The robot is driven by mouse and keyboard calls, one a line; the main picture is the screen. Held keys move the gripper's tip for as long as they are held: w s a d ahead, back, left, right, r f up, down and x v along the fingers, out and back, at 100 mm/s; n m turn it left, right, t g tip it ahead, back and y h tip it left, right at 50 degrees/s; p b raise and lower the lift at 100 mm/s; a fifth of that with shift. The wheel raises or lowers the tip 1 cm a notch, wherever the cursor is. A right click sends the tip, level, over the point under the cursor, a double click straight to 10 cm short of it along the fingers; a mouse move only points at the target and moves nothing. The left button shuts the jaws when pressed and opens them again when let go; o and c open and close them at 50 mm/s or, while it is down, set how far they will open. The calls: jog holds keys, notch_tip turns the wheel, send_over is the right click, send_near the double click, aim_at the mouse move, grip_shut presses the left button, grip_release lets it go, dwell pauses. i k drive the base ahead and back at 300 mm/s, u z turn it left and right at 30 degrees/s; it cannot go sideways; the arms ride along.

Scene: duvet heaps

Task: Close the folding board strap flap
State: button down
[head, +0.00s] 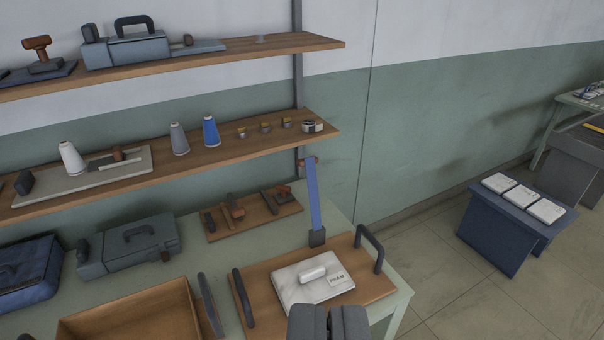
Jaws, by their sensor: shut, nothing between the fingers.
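The folding board (374,282) is a flat wooden board with a dark handle at each side, on the green table at the lower middle. A white folded cloth with a small white roll and a printed label (312,283) lies on it. The blue strap flap (314,195) stands nearly upright at the board's back edge, rising from a dark block, with a reddish-brown end at its top. My gripper (329,312) is at the bottom of the picture, in front of the cloth. It is shut and empty, apart from the flap. It hides part of the board's front edge.
An open wooden box (130,312) stands left of the board. A grey case (128,246) and a brown tool tray (254,219) are behind it. Two wall shelves (330,133) hang above the table. A blue stool (490,226) stands on open floor at right.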

aim_at(308, 162)
jog(key=u, duration=0.3)
jog(key=k, duration=0.25)
jog(key=z, duration=0.95)
jog(key=i, duration=1.05)
jog(key=u, duration=0.45)
jog(key=i, duration=0.8)
jog(key=u, duration=0.6)
